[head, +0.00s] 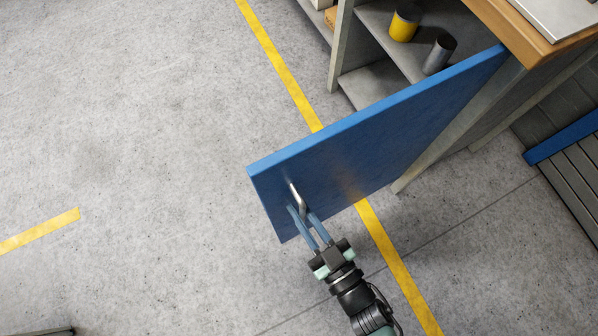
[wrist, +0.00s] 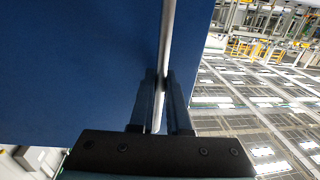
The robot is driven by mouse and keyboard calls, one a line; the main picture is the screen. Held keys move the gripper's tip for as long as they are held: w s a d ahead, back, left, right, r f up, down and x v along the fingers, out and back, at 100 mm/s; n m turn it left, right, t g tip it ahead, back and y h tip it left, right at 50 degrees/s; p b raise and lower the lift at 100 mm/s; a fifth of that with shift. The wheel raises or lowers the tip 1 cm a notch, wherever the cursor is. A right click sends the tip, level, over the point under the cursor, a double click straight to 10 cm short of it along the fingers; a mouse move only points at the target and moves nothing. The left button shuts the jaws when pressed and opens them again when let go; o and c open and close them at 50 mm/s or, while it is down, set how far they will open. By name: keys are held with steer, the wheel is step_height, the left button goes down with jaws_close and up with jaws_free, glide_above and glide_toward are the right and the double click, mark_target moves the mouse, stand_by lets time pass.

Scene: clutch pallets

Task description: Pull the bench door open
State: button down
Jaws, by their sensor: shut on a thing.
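The blue bench door (head: 375,145) stands swung wide open from the bench (head: 515,85), hinged at its right end in the head view. Its metal bar handle (head: 297,194) is near the door's free left end. My gripper (head: 304,216) is shut on the handle, with one finger on each side of it. In the wrist view the handle (wrist: 167,45) runs up between the fingers of my gripper (wrist: 165,85), and the door (wrist: 75,65) fills the left side.
The open bench shows shelves with a yellow can (head: 404,22) and a grey cylinder (head: 439,54). A yellow floor line (head: 275,60) passes under the door. The grey floor (head: 130,110) to the left is clear. A slatted pallet-like thing (head: 578,160) lies at right.

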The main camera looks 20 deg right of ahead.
steer(key=c, duration=0.9)
jaws_free()
steer(key=v, duration=1.3)
